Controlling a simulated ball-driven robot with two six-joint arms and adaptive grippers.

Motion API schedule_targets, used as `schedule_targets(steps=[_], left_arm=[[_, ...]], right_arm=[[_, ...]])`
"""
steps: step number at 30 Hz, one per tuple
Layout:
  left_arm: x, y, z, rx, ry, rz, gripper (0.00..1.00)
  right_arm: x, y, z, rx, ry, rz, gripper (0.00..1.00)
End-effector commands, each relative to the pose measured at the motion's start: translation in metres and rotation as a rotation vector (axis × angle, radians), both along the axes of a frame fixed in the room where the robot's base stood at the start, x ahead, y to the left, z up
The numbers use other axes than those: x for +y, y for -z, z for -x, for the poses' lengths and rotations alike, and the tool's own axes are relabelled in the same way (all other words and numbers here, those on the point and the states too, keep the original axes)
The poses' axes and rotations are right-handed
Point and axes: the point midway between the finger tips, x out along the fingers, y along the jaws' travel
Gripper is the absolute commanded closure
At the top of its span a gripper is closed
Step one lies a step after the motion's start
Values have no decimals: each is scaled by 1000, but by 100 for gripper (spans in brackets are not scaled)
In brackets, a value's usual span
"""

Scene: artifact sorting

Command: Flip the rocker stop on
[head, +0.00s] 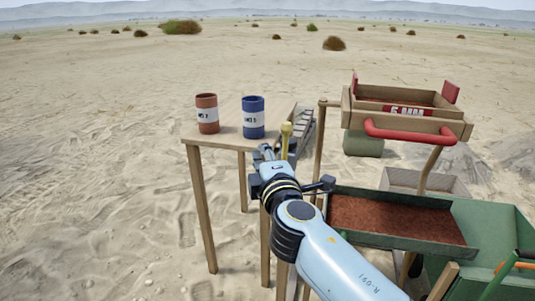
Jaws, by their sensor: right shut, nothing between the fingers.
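My right gripper (265,152) reaches up from the lower right, shut and empty, with its fingertips near the table's front right corner. A short upright yellow lever with a rounded top (286,130) stands just right of the fingertips; I cannot tell whether they touch. It may be the rocker stop, but its lower part is hidden behind my gripper. A wooden sieve box (360,110) with a red handle (410,135) sits on posts to the right. My left gripper is not in view.
A wooden table (229,134) carries a red-brown can (207,114) and a blue can (253,118). A tray of reddish soil (395,220) lies below the sieve, beside a green barrow (500,235). Open sand lies to the left.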

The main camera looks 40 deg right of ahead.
Motion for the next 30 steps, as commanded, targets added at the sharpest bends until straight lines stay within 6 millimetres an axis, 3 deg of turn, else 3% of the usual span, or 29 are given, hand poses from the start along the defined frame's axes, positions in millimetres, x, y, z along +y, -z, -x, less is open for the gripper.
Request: schedule_targets(steps=[10,12,18,30], left_arm=[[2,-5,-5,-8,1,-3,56],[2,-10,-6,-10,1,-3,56],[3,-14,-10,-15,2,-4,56],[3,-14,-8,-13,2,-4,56]], right_arm=[[-28,-3,-70,-2,0,1,100],[-34,-1,-53,4,0,2,100],[-44,-1,-35,1,-1,-1,100],[-46,0,-30,1,-1,-1,100]])
